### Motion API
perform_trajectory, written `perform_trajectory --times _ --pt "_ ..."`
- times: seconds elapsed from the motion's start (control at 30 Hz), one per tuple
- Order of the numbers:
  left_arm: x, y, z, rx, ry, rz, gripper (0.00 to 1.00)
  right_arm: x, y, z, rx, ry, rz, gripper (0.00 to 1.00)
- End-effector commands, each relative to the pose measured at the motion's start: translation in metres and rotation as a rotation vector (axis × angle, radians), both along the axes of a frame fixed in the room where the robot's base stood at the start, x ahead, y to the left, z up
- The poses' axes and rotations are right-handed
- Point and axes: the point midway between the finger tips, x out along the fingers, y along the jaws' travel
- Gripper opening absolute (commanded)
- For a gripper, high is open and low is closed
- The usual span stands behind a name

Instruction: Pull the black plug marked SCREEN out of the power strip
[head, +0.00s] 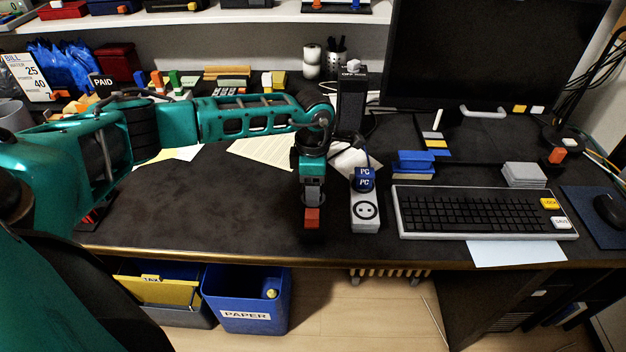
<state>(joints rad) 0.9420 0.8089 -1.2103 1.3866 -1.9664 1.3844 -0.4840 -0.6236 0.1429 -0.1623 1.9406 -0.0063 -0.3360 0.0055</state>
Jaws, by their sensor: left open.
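The light grey power strip (366,222) lies on the dark desk, right of my left gripper. A blue plug marked PC (364,178) sits in its far part, with a dark cable running back from it. The socket at its near end is empty. I cannot make out a black plug marked SCREEN; my left arm covers part of the desk beside the strip. My left gripper (312,222) points down, open, a little left of the strip and apart from it, with red at its tip. My right gripper is not in view.
A keyboard (480,212) lies right of the strip, with blue blocks (414,162) behind it. A black monitor (490,55) stands at the back. Blue (246,295) and grey bins stand below the front edge. The desk left of my gripper is mostly clear.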

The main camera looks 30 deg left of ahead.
Motion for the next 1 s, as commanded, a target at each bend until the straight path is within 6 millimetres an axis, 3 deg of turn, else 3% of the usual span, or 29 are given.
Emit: perform_trajectory --times 0.1,0.6,0.63,0.9,1.0 --pt "-0.0001 -0.0001 0.0001 0.000 0.000 0.000 0.60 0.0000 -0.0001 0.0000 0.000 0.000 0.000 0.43" --pt "0.0001 0.0001 0.0006 0.000 0.000 0.000 0.12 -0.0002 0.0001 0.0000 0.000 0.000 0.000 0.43" --pt "0.0000 0.0001 0.0006 0.000 0.000 0.000 0.39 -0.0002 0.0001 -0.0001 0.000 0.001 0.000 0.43" --pt "0.0001 0.0002 0.0007 0.000 0.000 0.001 0.14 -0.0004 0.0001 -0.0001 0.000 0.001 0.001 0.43" --pt "0.0001 0.0002 0.0007 0.000 0.000 0.001 0.13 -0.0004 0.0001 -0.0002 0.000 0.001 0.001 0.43"
